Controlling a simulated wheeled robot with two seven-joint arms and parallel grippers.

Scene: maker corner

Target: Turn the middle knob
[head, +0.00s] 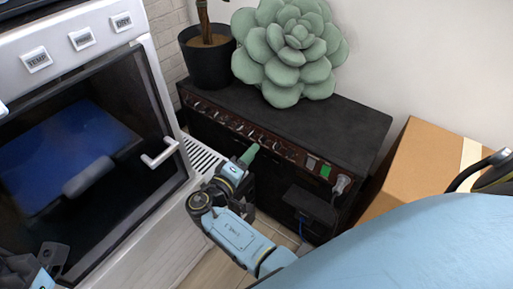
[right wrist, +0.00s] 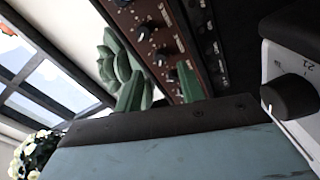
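A black amplifier cabinet (head: 330,130) stands against the wall, with a row of small dark knobs on its reddish-brown front panel (head: 222,117). My right gripper (head: 249,155) is in front of this panel, with a green fingertip close to the knobs. In the right wrist view its two green fingers (right wrist: 160,76) are apart with nothing between them. A knob (right wrist: 162,57) shows just beyond the gap, and another knob (right wrist: 145,32) is farther along the row. I cannot tell which is the middle one or whether a finger touches it. My left gripper (head: 48,262) shows only partly at the lower left.
A white oven (head: 163,100) with a glass door and handle stands left of the cabinet. A green succulent (head: 290,50) and a dark plant pot (head: 208,62) stand on the cabinet. A cardboard box (head: 420,165) is at right. A dark dial (right wrist: 290,97) shows in the right wrist view.

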